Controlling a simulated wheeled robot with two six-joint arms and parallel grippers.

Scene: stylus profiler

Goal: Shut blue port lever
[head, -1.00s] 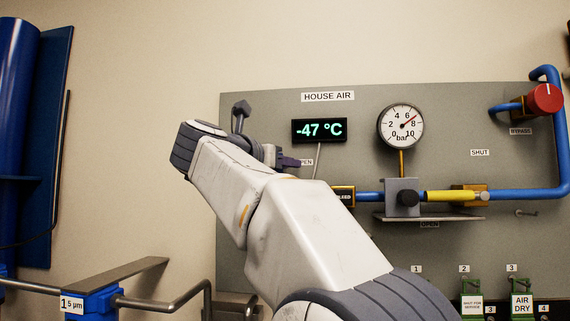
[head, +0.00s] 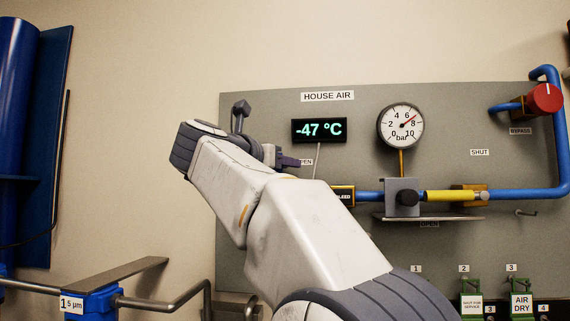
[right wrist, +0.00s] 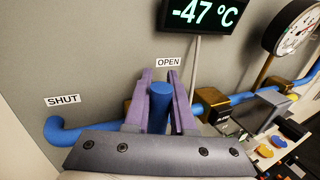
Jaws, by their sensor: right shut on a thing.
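The blue port lever (right wrist: 160,106) stands between the two purple fingers of my right gripper (right wrist: 158,100) in the right wrist view. The fingers are shut on it, one on each side. Its upper end lies just below the OPEN label (right wrist: 168,62). The SHUT label (right wrist: 62,100) is to its left, above a bent blue pipe (right wrist: 65,132). The gripper body hides the lever's lower part. In the head view my right gripper (head: 288,162) is at the panel, left of the temperature display, and my arm hides the lever. My left gripper is out of view.
The grey HOUSE AIR panel (head: 265,115) carries a display (head: 319,130), a pressure gauge (head: 401,126), a yellow handle (head: 446,196) and a red knob (head: 546,98). Green-framed tags (head: 521,303) stand at the lower right. A metal rail (head: 160,302) runs at the lower left.

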